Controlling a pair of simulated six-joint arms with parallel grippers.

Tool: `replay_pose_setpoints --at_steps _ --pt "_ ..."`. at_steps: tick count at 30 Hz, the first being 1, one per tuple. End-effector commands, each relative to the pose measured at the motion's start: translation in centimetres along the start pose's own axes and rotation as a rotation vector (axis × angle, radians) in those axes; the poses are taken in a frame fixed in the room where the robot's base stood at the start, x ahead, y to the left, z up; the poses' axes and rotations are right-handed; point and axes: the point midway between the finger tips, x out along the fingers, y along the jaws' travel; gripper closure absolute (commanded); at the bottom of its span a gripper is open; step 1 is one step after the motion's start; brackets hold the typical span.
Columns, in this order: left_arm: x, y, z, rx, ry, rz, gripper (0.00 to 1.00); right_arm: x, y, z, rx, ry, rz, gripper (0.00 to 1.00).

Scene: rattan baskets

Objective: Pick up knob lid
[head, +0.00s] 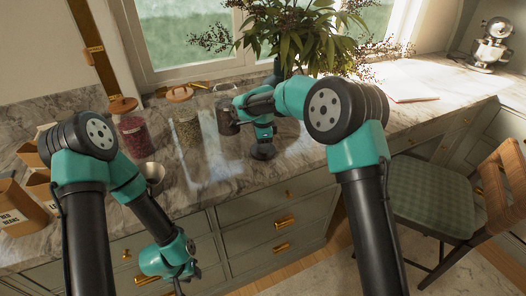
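A round, light-brown lid with a raised knob (180,94) lies on the counter behind a glass jar of green contents (188,132). A similar brown lid (123,105) shows behind a jar of red contents (133,138). I cannot tell which one the task names. My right gripper (230,120) is beside a glass jar with dark contents (225,100), right of the lids. Its fingers are too dark and small to read, and contact with the jar is unclear. My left gripper (180,286) hangs low in front of the drawers, away from the lids; its opening is unclear.
Brown canisters (22,206) stand at the left of the marble counter (185,190). A small metal bowl (152,172) sits near the front edge. A leafy plant (300,35) stands behind my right arm. A chair (450,200) is at the right.

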Motion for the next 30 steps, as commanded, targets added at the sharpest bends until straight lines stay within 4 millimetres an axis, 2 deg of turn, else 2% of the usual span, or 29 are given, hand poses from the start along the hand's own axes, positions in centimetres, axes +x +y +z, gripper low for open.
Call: replay_pose_setpoints --at_steps 1,12,23,30 --pt "0.0 0.0 0.0 0.0 0.0 0.0 0.68 0.0 0.0 0.0 0.0 0.0 0.0 0.64" --pt "0.0 0.0 0.0 0.0 0.0 0.0 0.68 0.0 0.0 0.0 0.0 0.0 0.0 0.98" --pt "0.0 0.0 0.0 0.0 0.0 0.0 0.68 -0.4 0.0 0.0 0.0 0.0 -0.001 1.0" --pt "0.0 0.0 0.0 0.0 0.0 0.0 0.68 -2.3 0.0 0.0 0.001 -0.001 -0.001 1.0"
